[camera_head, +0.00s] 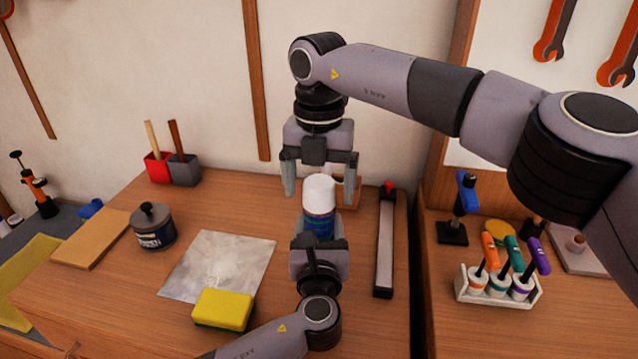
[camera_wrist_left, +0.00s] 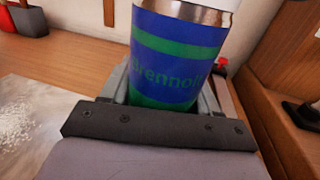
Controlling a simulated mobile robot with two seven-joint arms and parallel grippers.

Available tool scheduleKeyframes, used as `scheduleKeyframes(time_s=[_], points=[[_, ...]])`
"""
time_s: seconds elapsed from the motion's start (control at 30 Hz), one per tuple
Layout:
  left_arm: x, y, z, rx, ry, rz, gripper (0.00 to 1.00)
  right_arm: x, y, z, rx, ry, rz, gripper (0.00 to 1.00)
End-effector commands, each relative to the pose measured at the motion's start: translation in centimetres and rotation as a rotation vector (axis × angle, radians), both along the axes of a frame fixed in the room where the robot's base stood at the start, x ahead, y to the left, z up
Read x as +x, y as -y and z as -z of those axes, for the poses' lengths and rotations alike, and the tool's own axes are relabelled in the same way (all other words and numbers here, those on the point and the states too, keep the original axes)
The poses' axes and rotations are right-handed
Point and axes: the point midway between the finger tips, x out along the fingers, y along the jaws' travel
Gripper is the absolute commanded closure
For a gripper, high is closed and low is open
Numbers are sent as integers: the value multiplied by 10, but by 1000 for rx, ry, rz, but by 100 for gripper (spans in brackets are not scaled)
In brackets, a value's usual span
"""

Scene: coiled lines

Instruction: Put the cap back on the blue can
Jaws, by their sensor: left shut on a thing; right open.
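The blue can (camera_head: 318,226) stands upright in my left gripper (camera_head: 320,243), which is shut around its lower body. The left wrist view shows its blue and green label (camera_wrist_left: 180,60) between the fingers, with a silvery rim at the top. The white cap (camera_head: 320,193) sits upright over the can's top; I cannot tell whether it is fully seated. A white edge above the rim shows at the top of the left wrist view. My right gripper (camera_head: 319,184) points down above the can, open, with one finger on each side of the cap and apparent gaps to it.
A long grey bar clamp (camera_head: 385,240) lies right of the can. A wooden piece (camera_head: 349,192) is partly hidden behind it. Left are a sanding sheet (camera_head: 218,265), a yellow sponge (camera_head: 224,309) and a dark tin (camera_head: 153,230). A screwdriver rack (camera_head: 497,289) stands at right.

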Motion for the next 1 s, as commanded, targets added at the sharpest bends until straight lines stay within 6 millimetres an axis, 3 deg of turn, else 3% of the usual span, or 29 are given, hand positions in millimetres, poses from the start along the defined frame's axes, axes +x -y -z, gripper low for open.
scheduleKeyframes(time_s=[0.4,0.83,0.87,0.9,0.93,1.0], points=[[0,0,1,0,-1,0,94,0,-1,-63,2,2,0,11],[0,0,1,0,-1,0,94,0,0,-72,1,1,0,11],[0,0,1,0,-1,0,30,0,0,-72,1,1,0,11],[0,0,0,0,-1,0,17,0,0,-72,1,1,0,11],[0,0,0,0,-1,0,10,0,0,-72,1,1,0,11],[0,0,0,0,-1,0,10,0,0,-72,1,1,0,11]])
